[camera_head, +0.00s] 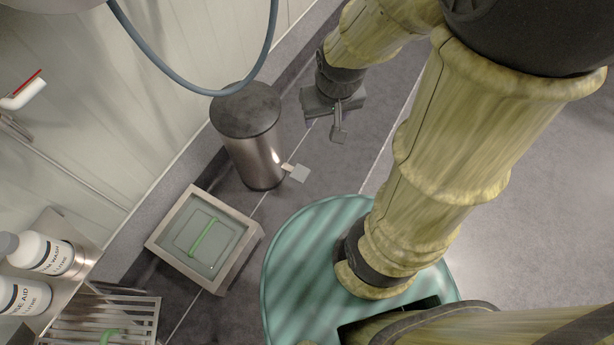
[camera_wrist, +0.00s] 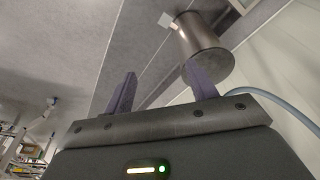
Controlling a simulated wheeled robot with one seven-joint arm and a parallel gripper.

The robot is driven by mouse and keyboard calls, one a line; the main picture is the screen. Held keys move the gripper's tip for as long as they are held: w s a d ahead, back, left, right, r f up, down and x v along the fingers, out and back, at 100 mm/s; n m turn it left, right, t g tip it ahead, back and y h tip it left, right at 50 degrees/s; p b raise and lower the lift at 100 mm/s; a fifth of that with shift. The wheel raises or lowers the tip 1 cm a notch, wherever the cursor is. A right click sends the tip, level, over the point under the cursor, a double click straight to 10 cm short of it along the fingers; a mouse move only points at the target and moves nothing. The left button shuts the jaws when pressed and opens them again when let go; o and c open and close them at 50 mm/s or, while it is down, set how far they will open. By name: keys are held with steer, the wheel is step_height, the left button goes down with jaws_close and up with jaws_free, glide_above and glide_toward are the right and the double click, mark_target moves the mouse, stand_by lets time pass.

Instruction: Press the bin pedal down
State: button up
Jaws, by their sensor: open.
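The bin (camera_head: 258,163) is a brushed metal cylinder with a dark round lid (camera_head: 246,110), upright on the floor near the wall in the head view. Its pedal (camera_head: 299,174) is a small pale grey plate sticking out low on the bin's right side. In the wrist view the bin (camera_wrist: 201,38) is at the upper right, with the pedal (camera_wrist: 165,20) to its left. My gripper (camera_wrist: 162,90) is open and empty there, its purple fingers apart. In the head view my gripper (camera_head: 336,122) is above and right of the pedal, apart from it.
A square metal basin (camera_head: 253,247) with a green handle inside stands below the bin. A blue-grey hose (camera_head: 170,75) loops down over the lid. White bottles (camera_head: 45,252) and a slatted rack (camera_head: 135,310) are at lower left. The floor right of the pedal is clear.

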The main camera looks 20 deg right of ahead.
steer(key=c, duration=0.3)
steer(key=shift+w+f, duration=0.15)
steer(key=shift+f, duration=0.15)
steer(key=c, duration=0.3)
steer(key=w+f+n+b, duration=0.2)
steer(key=f, duration=0.1)
steer(key=shift+d+f+n, duration=0.15)
steer(key=shift+f+n, duration=0.1)
steer(key=shift+n, duration=0.15)
jaws_close()
steer(key=w+f+n+g+b, duration=0.1)
steer(key=w+f+n+b, duration=0.3)
steer(key=f+n, duration=0.4)
steer(key=w+a+f+n+b, duration=0.1)
steer(key=w+f+n+b, duration=0.4)
steer(key=f, duration=1.2)
steer(key=w+f+n+g+b, duration=0.1)
steer(key=w+f+n+b, duration=0.4)
steer(key=f+n, duration=0.6)
step_height(320, 180, down, 3)
steer(key=shift+a+r+g, duration=0.15)
steer(key=shift+a+g, duration=0.15)
steer(key=shift+a, duration=0.1)
